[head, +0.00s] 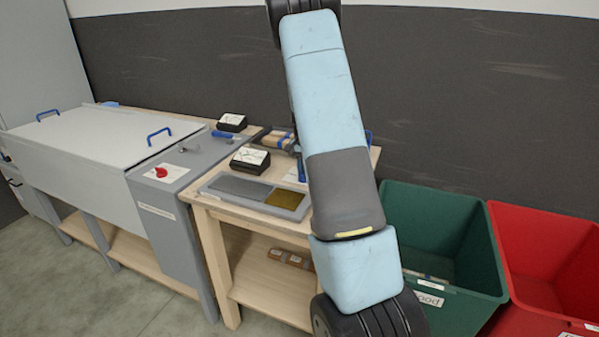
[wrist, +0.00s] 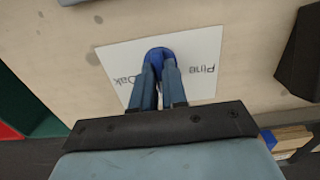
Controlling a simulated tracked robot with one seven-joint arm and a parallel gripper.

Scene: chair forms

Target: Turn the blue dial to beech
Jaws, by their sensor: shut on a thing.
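In the wrist view the blue dial (wrist: 157,53) sits on a white label plate (wrist: 203,48) on a pale wooden surface. My gripper (wrist: 160,72) is shut on the dial, with one dark blue finger on each side of it. The word "Pine" shows to the right of the dial and "Oak" to the left, both turned. No "beech" label can be read; my fingers and gripper body cover the lower part of the plate. Where the dial points cannot be told. In the head view my arm hides most of this spot.
A wooden bench (head: 218,205) carries a grey tray (head: 222,196) and black sign blocks (head: 250,160). A green bin (head: 440,215) and a red bin (head: 530,225) stand right.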

